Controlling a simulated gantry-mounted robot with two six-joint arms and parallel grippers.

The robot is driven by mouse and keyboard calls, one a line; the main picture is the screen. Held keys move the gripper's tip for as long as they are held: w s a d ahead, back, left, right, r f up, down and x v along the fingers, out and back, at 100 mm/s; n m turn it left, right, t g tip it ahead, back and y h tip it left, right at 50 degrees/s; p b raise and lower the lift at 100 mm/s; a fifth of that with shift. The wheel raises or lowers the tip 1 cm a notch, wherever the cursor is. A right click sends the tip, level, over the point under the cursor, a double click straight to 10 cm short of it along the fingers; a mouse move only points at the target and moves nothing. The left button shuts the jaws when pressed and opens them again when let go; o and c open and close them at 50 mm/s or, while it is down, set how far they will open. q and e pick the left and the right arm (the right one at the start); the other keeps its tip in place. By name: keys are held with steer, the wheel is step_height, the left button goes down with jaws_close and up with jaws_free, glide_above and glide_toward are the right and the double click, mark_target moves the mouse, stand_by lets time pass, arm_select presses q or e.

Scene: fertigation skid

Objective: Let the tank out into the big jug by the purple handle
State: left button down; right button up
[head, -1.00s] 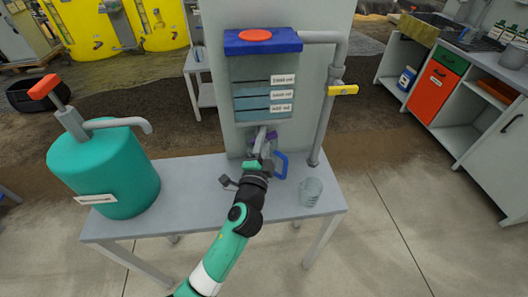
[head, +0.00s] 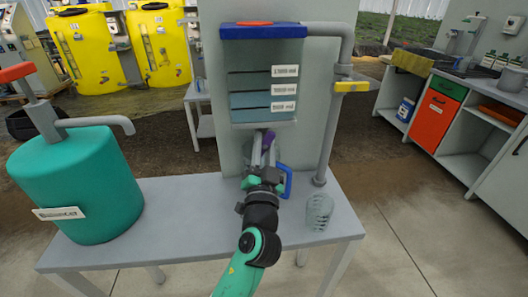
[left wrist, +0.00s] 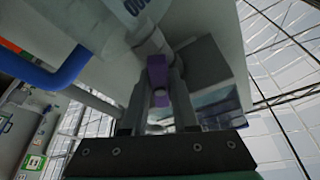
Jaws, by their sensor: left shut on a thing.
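The clear tank (head: 262,90) with a blue lid is fixed to a grey panel and holds bluish liquid below several labelled marks. The purple handle (head: 269,139) is under the tank; it also shows in the left wrist view (left wrist: 158,75) between the fingers. My left gripper (head: 262,158) is shut on the purple handle. The big jug is mostly hidden behind my gripper; its blue handle (head: 287,181) shows just to the right, and a blue bar, seemingly the same handle, shows in the left wrist view (left wrist: 50,72). My right gripper is not in view.
A clear beaker (head: 319,211) stands on the grey table (head: 210,240) to the right. A green pump canister (head: 80,190) stands on the left. A pipe with a yellow lever (head: 351,87) runs down the panel's right side.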

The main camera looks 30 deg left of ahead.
arm_select(q)
steer(key=n+y, duration=0.1)
steer(key=n, duration=0.1)
steer(key=n+g+y, duration=0.1)
steer(key=n, duration=0.2)
steer(key=shift+n+y, duration=0.3)
steer(key=c, duration=0.6)
jaws_free()
steer(key=shift+c, duration=0.2)
steer(key=s+d+p, duration=0.1)
steer(key=s+d, duration=0.3)
steer(key=s, duration=0.1)
steer(key=shift+s+d, duration=0.15)
steer(key=shift+d, duration=0.15)
